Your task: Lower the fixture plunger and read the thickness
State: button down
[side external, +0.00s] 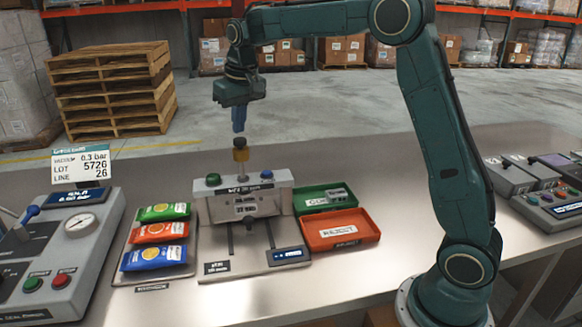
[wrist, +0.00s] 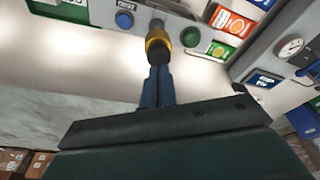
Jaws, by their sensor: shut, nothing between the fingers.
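The fixture (side external: 240,196) is a light grey press on the steel bench, with a green and a blue button on top. Its plunger (side external: 241,151) stands up from the top, with a yellow collar and a dark cap. The plunger also shows in the wrist view (wrist: 158,42), just beyond my fingertips. My gripper (side external: 239,129) points down above the plunger cap, its blue fingers shut and empty. In the wrist view the fingertips (wrist: 157,72) line up with the cap; whether they touch it I cannot tell. A small display (side external: 288,255) sits at the fixture's front right, its reading too small to make out.
Green, orange and blue pouches (side external: 158,231) lie on a tray left of the fixture. A green tray (side external: 312,205) and an orange REJECT tray (side external: 350,240) are at its right. A gauge machine (side external: 106,215) stands at far left. Bench front is clear.

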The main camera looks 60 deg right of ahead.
jog(key=shift+f, duration=1.1)
dwell(0.6)
jog(key=shift+r, duration=0.1)
notch_tip(320, 180, up, 8)
dwell(1.2)
jog(key=s+a+r+n+t, duration=0.1)
jog(key=s+a, duration=0.1)
jog(key=s, duration=0.7)
jog(key=s+a+r+n+t, duration=0.1)
jog(key=s+a, duration=0.1)
jog(key=s, duration=0.6)
jog(key=s+a+f, duration=0.1)
jog(key=s+f, duration=0.3)
jog(key=s, duration=0.4)
jog(key=s+a+f+n+t, duration=0.1)
jog(key=s+f, duration=0.3)
jog(key=s, duration=0.5)
jog(key=shift+a+f+y, duration=0.3)
jog(key=shift+a+f, duration=0.05)
jog(key=shift+f, duration=0.05)
